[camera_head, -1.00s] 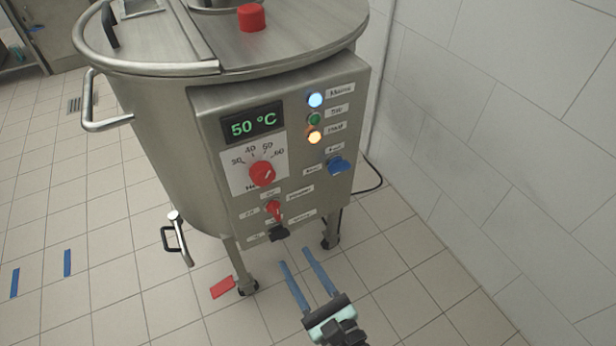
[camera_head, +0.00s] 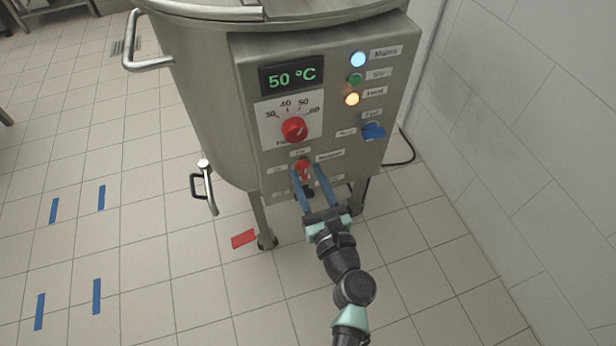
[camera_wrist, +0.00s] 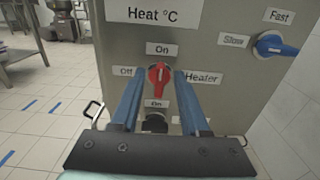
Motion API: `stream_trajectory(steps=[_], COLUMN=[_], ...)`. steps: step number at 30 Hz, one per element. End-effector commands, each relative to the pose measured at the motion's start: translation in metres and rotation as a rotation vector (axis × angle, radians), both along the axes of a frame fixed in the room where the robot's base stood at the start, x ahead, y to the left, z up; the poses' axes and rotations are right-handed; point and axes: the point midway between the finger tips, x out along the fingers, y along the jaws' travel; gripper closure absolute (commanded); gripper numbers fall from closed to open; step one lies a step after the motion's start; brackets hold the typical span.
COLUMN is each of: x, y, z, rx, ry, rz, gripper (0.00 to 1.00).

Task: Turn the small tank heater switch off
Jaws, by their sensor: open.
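The steel tank's (camera_head: 215,120) control panel faces me. Its red heater switch (camera_head: 303,167) sits low on the panel, under the red temperature dial (camera_head: 294,129). In the wrist view the red switch (camera_wrist: 159,77) has "On" above it, "Off" to its left and "Heater" to its right; its pointer looks roughly upright, towards "On". My gripper (camera_head: 308,172) is open, its two blue fingers on either side of the switch; in the wrist view (camera_wrist: 158,76) they flank it. I cannot tell whether they touch it. The orange heat lamp (camera_head: 352,99) is lit.
A black switch (camera_wrist: 156,122) sits just below the red one, between the fingers. A blue Slow/Fast knob (camera_head: 373,131) is to the right. The display (camera_head: 291,75) reads 50 °C. A wall (camera_head: 520,130) stands at the right; floor at the left is open.

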Motion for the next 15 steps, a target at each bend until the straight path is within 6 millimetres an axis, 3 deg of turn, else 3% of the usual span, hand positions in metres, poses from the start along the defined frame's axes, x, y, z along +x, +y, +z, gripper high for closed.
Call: stream_trajectory(steps=[11, 15], x=[0.0059, 0.0058], y=[0.0017, 0.0017], z=[0.0003, 0.0003], rx=[0.0, -0.001], ry=[0.0, 0.0], rz=[-0.001, -0.001], gripper=[0.55, 0.8])
